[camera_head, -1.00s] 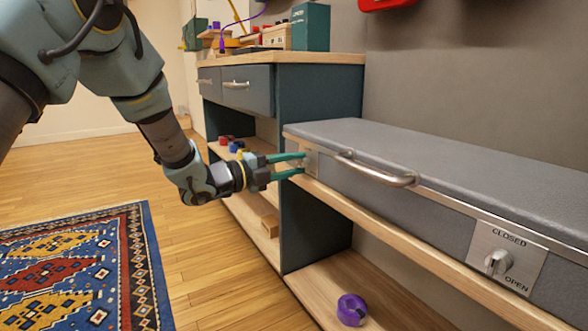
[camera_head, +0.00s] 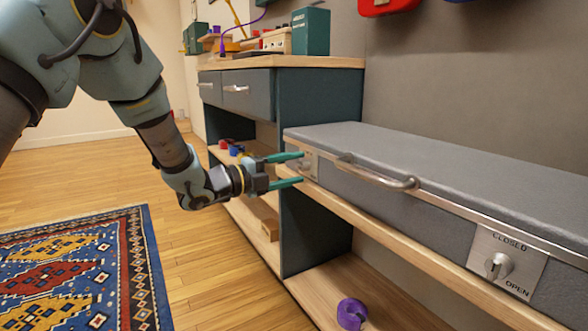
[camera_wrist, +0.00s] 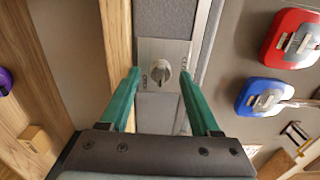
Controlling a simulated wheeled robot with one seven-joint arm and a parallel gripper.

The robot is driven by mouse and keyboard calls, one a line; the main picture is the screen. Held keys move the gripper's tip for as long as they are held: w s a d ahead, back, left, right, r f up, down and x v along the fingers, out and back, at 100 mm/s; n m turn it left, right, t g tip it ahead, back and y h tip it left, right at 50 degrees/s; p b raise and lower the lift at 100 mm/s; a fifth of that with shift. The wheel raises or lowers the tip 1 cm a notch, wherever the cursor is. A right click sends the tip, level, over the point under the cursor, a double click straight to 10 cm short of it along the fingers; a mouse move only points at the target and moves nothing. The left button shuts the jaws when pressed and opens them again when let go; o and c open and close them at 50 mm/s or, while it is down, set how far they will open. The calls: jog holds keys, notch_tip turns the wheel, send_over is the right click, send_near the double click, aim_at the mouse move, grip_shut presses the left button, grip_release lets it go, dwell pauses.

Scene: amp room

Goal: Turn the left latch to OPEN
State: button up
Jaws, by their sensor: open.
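The left latch (camera_head: 308,164) is a small metal knob on a silver plate at the far left end of the grey padded bench's front. In the wrist view my gripper (camera_wrist: 160,74) has one finger on each side of the knob, with gaps; I cannot tell how deep the tips reach.
A right latch (camera_head: 498,265) sits on a plate marked CLOSED above and OPEN below. A metal handle (camera_head: 378,175) juts from the bench front (camera_head: 400,207) between the latches. A drawer cabinet (camera_head: 318,105) stands behind. A purple roll (camera_head: 351,313) lies on the low shelf.

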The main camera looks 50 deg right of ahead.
jog(key=p+v, duration=0.2)
jog(key=v, duration=0.8)
jog(key=shift+a+p, duration=0.2)
jog(key=shift+p, duration=0.2)
jog(key=shift+w, duration=0.1)
